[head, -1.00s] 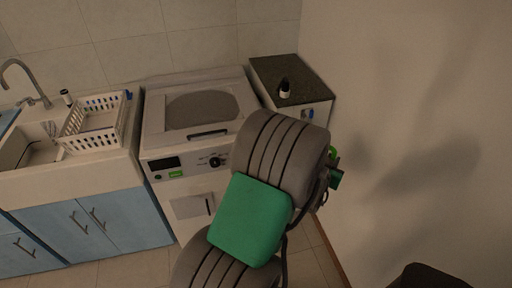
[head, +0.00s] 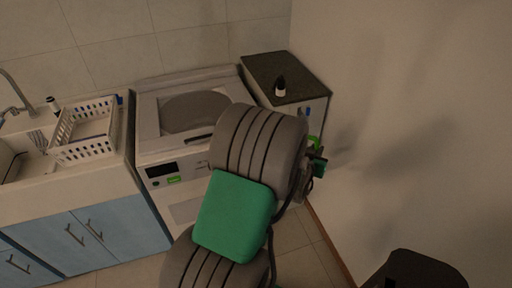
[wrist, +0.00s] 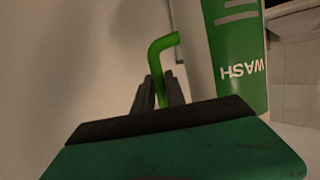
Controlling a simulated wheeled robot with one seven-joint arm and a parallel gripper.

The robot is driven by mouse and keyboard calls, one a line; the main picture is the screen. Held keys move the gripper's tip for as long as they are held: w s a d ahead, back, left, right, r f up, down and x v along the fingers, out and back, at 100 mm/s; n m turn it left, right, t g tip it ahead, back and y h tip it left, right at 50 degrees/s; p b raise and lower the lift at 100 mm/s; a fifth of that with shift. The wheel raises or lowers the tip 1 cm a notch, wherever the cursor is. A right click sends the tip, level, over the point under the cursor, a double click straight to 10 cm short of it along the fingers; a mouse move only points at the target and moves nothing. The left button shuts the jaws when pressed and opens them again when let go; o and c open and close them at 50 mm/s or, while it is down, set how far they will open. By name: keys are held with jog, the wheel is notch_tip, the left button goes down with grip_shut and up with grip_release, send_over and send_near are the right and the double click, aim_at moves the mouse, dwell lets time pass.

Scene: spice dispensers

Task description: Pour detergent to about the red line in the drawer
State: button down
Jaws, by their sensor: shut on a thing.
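In the wrist view, my gripper (wrist: 160,91) is shut on a thin bright green bent handle (wrist: 160,47). A green bottle with upside-down WASH lettering (wrist: 234,45) stands just right of the fingers, partly out of frame. I cannot tell how the handle joins it. In the head view, a bit of bright green (head: 314,142) shows past my arm, which hides the fingers. The white washing machine (head: 150,128) is behind my arm, with its grey round-windowed lid (head: 195,112) down. I cannot make out a drawer or a red line.
A dark-topped cabinet (head: 262,66) with a small dark bottle (head: 280,86) stands right of the machine. A sink counter with a white basket (head: 88,145) is at left. A bare wall (head: 410,120) bounds the right side. A dark object (head: 420,270) is at bottom right.

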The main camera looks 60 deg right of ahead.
jog(key=shift+w+r+n, duration=0.2)
jog(key=shift+r+n, duration=0.1)
jog(key=shift+w+d+r+n+g, duration=0.1)
jog(key=shift+w+r+n+g, duration=0.35)
jog(key=shift+w+n, duration=0.3)
jog(key=shift+w+d+r+n+g, duration=0.1)
jog(key=shift+w+r+n+g, duration=0.2)
jog(key=shift+w+n+g, duration=0.35)
jog(key=shift+w+r+n+g+p, duration=0.3)
jog(key=shift+w+r+n+p, duration=0.3)
jog(key=shift+w+r, duration=0.5)
jog(key=shift+w+n+g, duration=0.3)
jog(key=shift+w+n, duration=0.15)
jog(key=shift+n, duration=0.35)
jog(key=shift+w+d+r+n+g+h, duration=0.15)
jog(key=shift+w+r+n+g, duration=0.1)
jog(key=shift+w+n, duration=0.25)
jog(key=shift+w+a+r+n+g+h, duration=0.15)
jog(key=shift+w+n+g, duration=0.1)
jog(key=shift+w+n, duration=0.2)
dwell(3.5)
